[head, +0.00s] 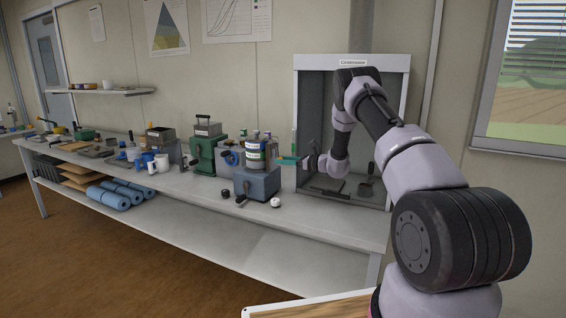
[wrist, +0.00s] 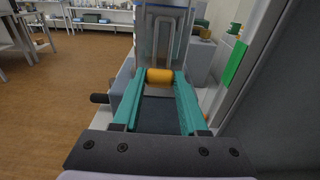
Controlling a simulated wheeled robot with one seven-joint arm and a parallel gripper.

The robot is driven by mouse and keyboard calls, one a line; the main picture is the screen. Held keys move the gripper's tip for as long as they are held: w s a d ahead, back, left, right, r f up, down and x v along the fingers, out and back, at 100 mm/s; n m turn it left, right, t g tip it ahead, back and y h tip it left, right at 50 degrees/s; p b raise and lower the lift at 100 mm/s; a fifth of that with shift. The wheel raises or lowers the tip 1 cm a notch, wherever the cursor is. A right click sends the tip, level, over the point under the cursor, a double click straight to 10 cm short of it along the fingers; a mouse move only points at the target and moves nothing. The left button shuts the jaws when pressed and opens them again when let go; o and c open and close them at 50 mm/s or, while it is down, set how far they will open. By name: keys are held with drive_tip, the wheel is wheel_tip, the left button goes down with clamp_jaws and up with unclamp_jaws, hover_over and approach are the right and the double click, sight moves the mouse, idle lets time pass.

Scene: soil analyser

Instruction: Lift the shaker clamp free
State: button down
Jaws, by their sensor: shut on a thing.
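The shaker (head: 257,184) is a blue-grey box near the front edge of the bench in the head view. In the wrist view my gripper (wrist: 160,78) is shut on an orange cylinder (wrist: 160,75), which looks like the grip of the shaker clamp. A grey metal upright with a bent wire loop (wrist: 162,35) stands just beyond it. The clamp's lower part is hidden, and I cannot tell whether it is seated.
An open-fronted cabinet (head: 351,62) stands close on the right, around my forearm. A green machine (head: 206,154) stands left of the shaker. A small white round item (head: 276,202) lies in front of the shaker. The front right of the bench (head: 335,223) is clear.

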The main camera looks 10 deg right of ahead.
wheel_tip(320, 180, up, 9)
drive_tip(key=s+d+g+h, duration=0.1)
drive_tip(key=d+g+h, duration=0.1)
drive_tip(key=g+h, duration=0.8)
drive_tip(key=shift+s+h, duration=0.2)
drive_tip(key=shift+h, duration=1.8)
drive_tip(key=shift+r, duration=0.1)
drive_tip(key=shift+c, duration=2.2)
unclamp_jaws()
wheel_tip(320, 180, up, 11)
